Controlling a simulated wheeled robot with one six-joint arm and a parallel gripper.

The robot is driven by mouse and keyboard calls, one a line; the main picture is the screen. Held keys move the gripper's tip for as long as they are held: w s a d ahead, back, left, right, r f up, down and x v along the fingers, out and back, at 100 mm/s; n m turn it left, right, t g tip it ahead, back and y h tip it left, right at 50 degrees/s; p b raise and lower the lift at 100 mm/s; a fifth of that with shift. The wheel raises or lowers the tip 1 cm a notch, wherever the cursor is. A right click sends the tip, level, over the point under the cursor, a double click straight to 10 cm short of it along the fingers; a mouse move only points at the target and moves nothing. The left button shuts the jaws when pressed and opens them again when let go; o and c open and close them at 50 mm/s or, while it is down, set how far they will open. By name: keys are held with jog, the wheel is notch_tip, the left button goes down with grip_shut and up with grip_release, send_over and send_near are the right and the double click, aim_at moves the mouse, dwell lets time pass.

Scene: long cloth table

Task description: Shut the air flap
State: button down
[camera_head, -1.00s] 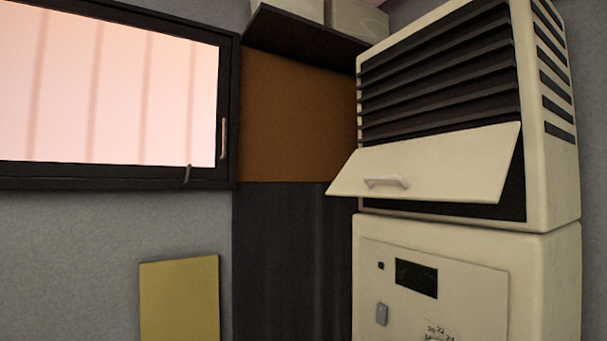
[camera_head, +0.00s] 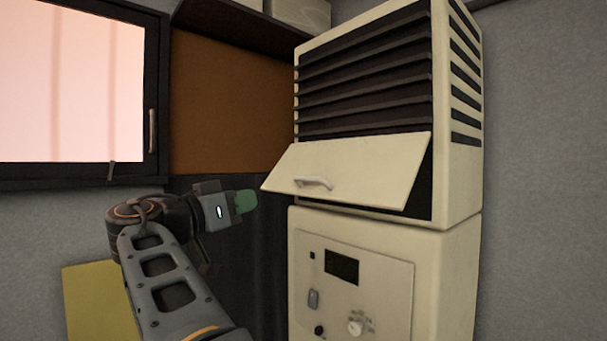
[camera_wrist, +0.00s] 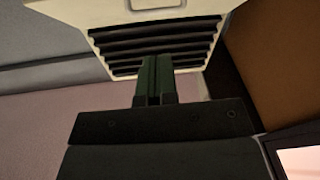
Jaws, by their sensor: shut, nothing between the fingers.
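The air flap (camera_head: 350,170) is a cream panel with a pale handle (camera_head: 314,183) near its lower edge. It hangs below the dark slats of a tall cream cabinet and tilts outward, with a dark gap showing at its right side. My gripper (camera_head: 246,201) has green fingers and is shut and empty. In the head view it is left of the flap and slightly lower, with a gap between them in the picture. The wrist view shows the shut green fingers (camera_wrist: 155,80) in front of the slats (camera_wrist: 155,45), seen roughly upside down.
The cabinet's lower front has a control panel (camera_head: 352,285) with a dark display and knobs. A dark shelf (camera_head: 235,32) juts out at upper left of the cabinet. A window (camera_head: 70,90) and a yellow board (camera_head: 90,305) are at left. Bare grey wall (camera_head: 540,150) is at right.

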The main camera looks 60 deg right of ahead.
jog(key=s+d+r+m+g+p, duration=0.1)
jog(key=s+d+r+p, duration=0.1)
jog(key=d, duration=0.4)
jog(key=s+d+r+m+g+p, duration=0.1)
jog(key=s+d+r+p, duration=0.1)
jog(key=d, duration=0.4)
jog(key=s+p, duration=0.1)
jog(key=p, duration=0.1)
jog(key=shift+s+d+m+h+p, duration=0.15)
jog(key=shift+s+m+h+p, duration=0.15)
jog(key=shift+m, duration=0.1)
